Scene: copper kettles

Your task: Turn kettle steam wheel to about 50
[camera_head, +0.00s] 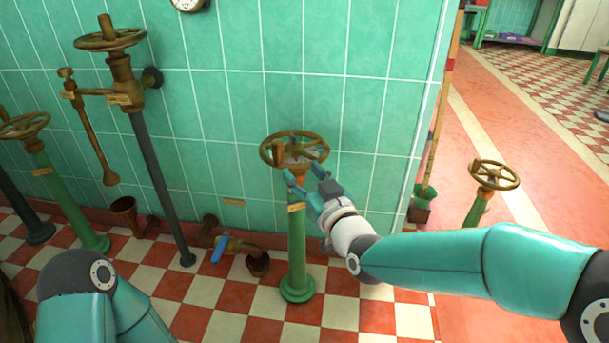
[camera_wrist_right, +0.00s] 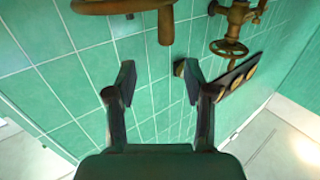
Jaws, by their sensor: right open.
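A brass handwheel (camera_head: 268,160) tops a green post (camera_head: 297,245) in front of the tiled wall; I take it as the steam wheel. My right gripper (camera_head: 303,180) is just under the wheel's near right side, its fingers pointing up toward it. In the right wrist view the gripper (camera_wrist_right: 157,75) is open with nothing between its fingers. Part of the wheel's rim (camera_wrist_right: 100,6) and a downward peg (camera_wrist_right: 166,25) show beyond the fingertips, apart from them. My left gripper is out of view; only my left arm shows at lower left. No kettle is identifiable.
Another handwheel (camera_head: 110,39) on a dark pipe stands left, with a lower wheel (camera_head: 24,125) at the left edge. A further wheel (camera_head: 494,175) stands right, behind my right arm. A blue-handled tap (camera_head: 220,249) sits low on the wall. A gauge (camera_head: 188,4) is cut off above.

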